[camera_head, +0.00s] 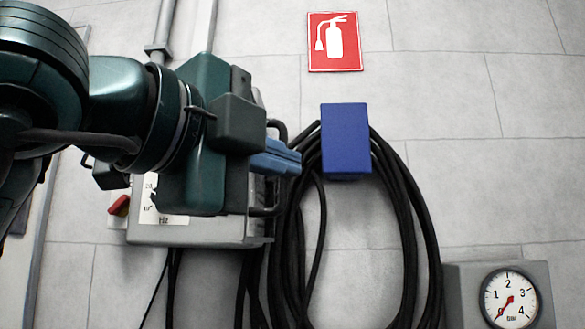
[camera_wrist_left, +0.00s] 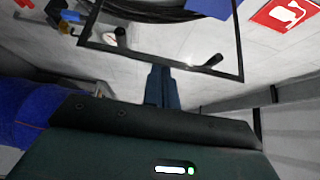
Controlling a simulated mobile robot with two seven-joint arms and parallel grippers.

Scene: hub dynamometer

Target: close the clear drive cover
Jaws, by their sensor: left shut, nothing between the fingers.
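A clear panel with a thin black frame, which looks like the drive cover (camera_wrist_left: 110,52), spans the upper part of the left wrist view. Two short dark pegs show at it. My left gripper (camera_wrist_left: 160,72) is shut and empty, its fingertips close to the lower frame edge; I cannot tell if they touch. In the head view the left gripper (camera_head: 294,162) points right, in front of the grey drive box (camera_head: 190,238) with its "Hz" label. My arm hides most of the box, and I cannot make out the cover's angle there. My right gripper is not in view.
Black cables (camera_head: 415,215) hang in loops from a blue wall block (camera_head: 346,138) right of the gripper. A red fire-extinguisher sign (camera_head: 335,42) is above. A pressure gauge (camera_head: 509,299) is at lower right. A red switch (camera_head: 119,205) sits at the box's left.

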